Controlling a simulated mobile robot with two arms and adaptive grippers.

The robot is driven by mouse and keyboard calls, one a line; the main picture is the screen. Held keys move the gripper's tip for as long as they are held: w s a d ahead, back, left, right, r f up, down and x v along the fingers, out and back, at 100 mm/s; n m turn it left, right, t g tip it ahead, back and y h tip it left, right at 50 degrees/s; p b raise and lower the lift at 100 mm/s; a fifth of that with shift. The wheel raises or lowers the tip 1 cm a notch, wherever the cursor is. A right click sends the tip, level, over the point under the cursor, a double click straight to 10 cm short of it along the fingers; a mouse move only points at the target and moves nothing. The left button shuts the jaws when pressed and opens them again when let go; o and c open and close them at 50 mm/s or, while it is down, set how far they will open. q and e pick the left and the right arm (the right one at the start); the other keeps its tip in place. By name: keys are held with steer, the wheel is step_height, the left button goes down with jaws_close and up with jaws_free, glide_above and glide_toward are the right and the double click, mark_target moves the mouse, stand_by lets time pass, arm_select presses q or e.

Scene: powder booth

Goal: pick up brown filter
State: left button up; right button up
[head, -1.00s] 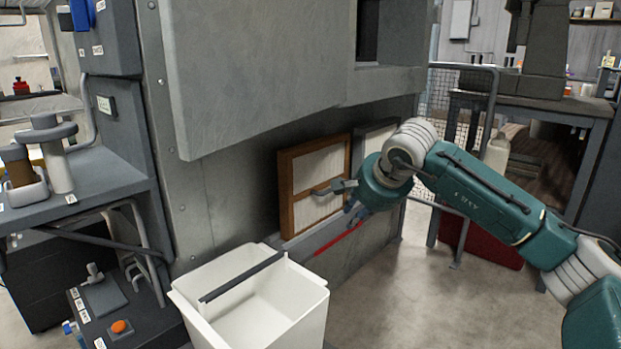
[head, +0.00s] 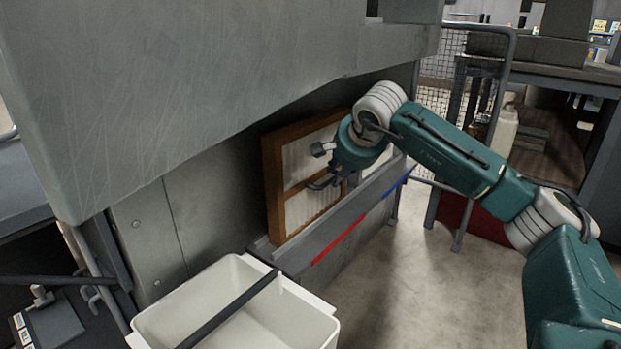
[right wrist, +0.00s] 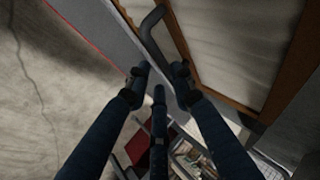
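The brown filter (head: 272,195) stands upright on a ledge against the booth wall in the head view. It has a brown frame, pale pleated panels and a brown crossbar. My right gripper (head: 321,167) is in front of its right part, fingers apart, and hides some of it. In the right wrist view the brown frame (right wrist: 232,104) runs along the upper right. Contact with the filter cannot be told. My left gripper is out of view.
A white bin (head: 235,310) with a dark bar across it stands below at the front. The grey ledge (head: 335,222) has red and blue strips. A large grey hood overhangs the filter from the left. Open floor lies to the right, before a mesh fence (head: 444,95).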

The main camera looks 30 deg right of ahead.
mark_target(333, 178)
steer(key=b+x, duration=0.3)
steer(key=x, duration=0.3)
steer(key=shift+a+r, duration=0.1)
steer(key=shift+a, duration=0.05)
steer(key=shift+r, duration=0.15)
jaws_close()
